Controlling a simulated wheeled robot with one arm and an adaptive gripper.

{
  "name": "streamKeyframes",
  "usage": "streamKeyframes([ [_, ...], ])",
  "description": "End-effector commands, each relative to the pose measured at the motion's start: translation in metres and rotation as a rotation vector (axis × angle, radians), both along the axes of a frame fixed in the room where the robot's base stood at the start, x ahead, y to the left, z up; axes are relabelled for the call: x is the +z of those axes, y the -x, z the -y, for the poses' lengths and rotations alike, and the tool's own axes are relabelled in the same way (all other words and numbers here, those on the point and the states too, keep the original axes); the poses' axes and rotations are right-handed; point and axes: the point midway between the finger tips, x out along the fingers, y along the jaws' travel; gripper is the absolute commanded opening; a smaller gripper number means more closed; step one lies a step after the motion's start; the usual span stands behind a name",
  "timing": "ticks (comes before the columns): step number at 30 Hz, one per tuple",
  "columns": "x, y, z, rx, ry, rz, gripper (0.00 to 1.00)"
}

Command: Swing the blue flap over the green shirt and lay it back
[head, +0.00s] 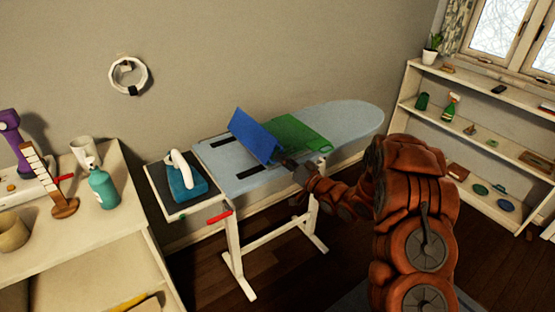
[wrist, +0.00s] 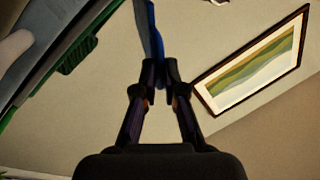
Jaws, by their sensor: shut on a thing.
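The blue flap (head: 257,136) stands tilted up above the ironing board (head: 355,117) in the head view, leaning to the upper left. The green shirt (head: 302,133) lies flat on the board just right of the flap. My gripper (head: 289,163) is at the near lower right edge of the flap. In the wrist view my gripper (wrist: 160,72) is shut on the flap, which shows edge-on as a thin blue strip (wrist: 152,35). The flap hides part of the board behind it.
A teal iron (head: 186,178) sits on a rest at the board's left end. A cabinet (head: 110,215) with a teal bottle (head: 103,188) stands at the left. A white shelf (head: 480,130) stands at the right. The board's right end is bare.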

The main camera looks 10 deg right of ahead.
Motion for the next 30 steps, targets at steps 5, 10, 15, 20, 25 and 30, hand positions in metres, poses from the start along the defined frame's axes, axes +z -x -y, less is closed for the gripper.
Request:
streamKeyframes([
  [5, 0.001, 0.000, 0.000, 0.001, 0.000, 0.000, 0.15],
  [10, 0.000, 0.000, 0.001, -0.001, 0.000, 0.001, 0.33],
  [15, 0.000, 0.000, 0.001, -0.001, 0.000, 0.001, 0.35],
  [20, 0.000, 0.000, 0.002, -0.002, 0.001, 0.000, 0.35],
  [25, -0.001, 0.009, 0.009, -0.003, 0.000, 0.001, 0.35],
  [30, -0.005, 0.029, 0.023, -0.004, 0.000, -0.005, 0.35],
])
